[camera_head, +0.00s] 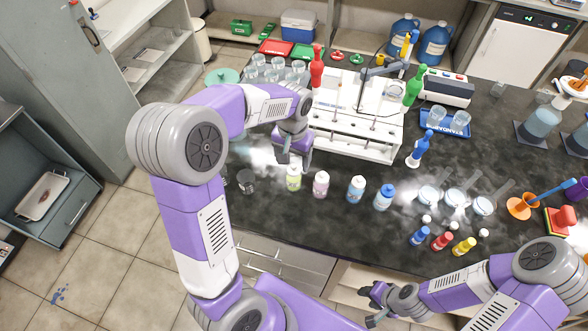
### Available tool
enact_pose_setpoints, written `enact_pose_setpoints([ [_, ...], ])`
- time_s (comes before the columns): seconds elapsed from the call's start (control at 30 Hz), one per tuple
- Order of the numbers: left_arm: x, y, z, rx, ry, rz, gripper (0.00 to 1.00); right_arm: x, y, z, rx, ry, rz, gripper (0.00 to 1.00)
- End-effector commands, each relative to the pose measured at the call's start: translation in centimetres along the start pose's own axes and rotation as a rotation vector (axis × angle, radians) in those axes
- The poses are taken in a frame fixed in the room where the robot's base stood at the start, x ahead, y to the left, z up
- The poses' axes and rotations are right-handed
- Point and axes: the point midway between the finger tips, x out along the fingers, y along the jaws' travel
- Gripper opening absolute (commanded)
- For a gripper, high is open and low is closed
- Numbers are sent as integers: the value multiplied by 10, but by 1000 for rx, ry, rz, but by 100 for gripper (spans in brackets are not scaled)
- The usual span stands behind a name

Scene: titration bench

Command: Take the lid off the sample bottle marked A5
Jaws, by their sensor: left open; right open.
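Several small sample bottles stand in a row near the front edge of the dark bench: a yellow-green one (293,181), a pink one (321,187), a light blue one (356,191) and a blue one with a blue lid (384,198). Their markings are too small to read, so I cannot tell which is A5. My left gripper (294,161) is open, pointing down, close above or just behind the yellow-green bottle's top; contact cannot be told. My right gripper (371,305) is open and empty, low in front of the bench, away from the bottles.
A white rack (352,142) stands behind the bottles. Dark round jars (246,181) are left of them. Glass dishes (454,197) and small coloured bottles (442,241) lie to the right. Glass beakers (278,72) stand at the back left. Bare bench lies in front of the bottles.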

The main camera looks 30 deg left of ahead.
Motion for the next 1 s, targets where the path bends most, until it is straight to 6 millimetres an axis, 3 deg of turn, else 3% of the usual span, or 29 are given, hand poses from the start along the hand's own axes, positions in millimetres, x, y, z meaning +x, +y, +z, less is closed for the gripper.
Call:
enact_pose_setpoints([
  [0.2,35,0,-3,0,-4,-1,71,9,3,-1,0,1,0,43],
  [0.53,41,0,-3,0,0,-1,71,9,3,-1,0,1,0,43],
  [0.9,41,0,-3,0,-1,-1,16,9,4,-1,0,0,0,43],
  [1.0,41,0,-3,0,0,-1,13,9,4,-1,0,0,0,43],
])
